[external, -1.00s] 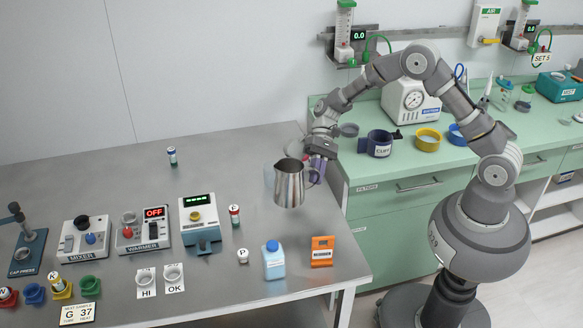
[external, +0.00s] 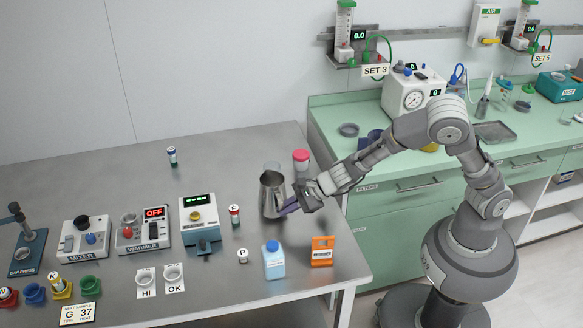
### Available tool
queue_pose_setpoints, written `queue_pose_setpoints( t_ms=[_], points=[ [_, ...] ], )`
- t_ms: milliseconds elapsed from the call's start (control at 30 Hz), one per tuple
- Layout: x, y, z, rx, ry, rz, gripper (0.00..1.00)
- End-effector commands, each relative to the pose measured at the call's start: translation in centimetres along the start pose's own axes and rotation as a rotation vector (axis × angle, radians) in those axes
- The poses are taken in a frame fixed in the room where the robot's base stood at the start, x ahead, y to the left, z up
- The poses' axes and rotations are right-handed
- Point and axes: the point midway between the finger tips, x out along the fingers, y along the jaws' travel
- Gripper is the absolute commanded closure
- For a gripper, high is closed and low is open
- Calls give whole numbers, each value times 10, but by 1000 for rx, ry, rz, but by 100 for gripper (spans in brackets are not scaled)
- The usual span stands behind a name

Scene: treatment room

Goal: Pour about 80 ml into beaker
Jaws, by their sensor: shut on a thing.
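A steel jug (external: 270,200) is at the right part of the grey table. My gripper (external: 289,206) is to its right, shut on the jug at its handle side. The handle is mostly hidden by the fingers. The jug looks close to upright; I cannot tell whether its base touches the table. A clear glass beaker (external: 272,167) shows just behind the jug, its lower part hidden by it. The liquid level in jug and beaker is not readable.
A red-lidded jar (external: 301,156) stands behind my gripper. A blue-capped bottle (external: 274,262) and an orange box (external: 322,251) are in front. A mixer (external: 87,238), a warmer (external: 142,232) and small vials are to the left. The table's back left is clear.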

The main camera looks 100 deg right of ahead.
Motion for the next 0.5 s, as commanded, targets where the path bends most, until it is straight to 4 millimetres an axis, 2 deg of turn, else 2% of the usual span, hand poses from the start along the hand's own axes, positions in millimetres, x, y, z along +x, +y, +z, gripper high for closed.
queue_pose_setpoints(
  t_ms=[200,500],
  points=[
    [-4,5,-3,89,67,-83,100],
    [-6,5,-4,115,83,-105,100]
  ],
)
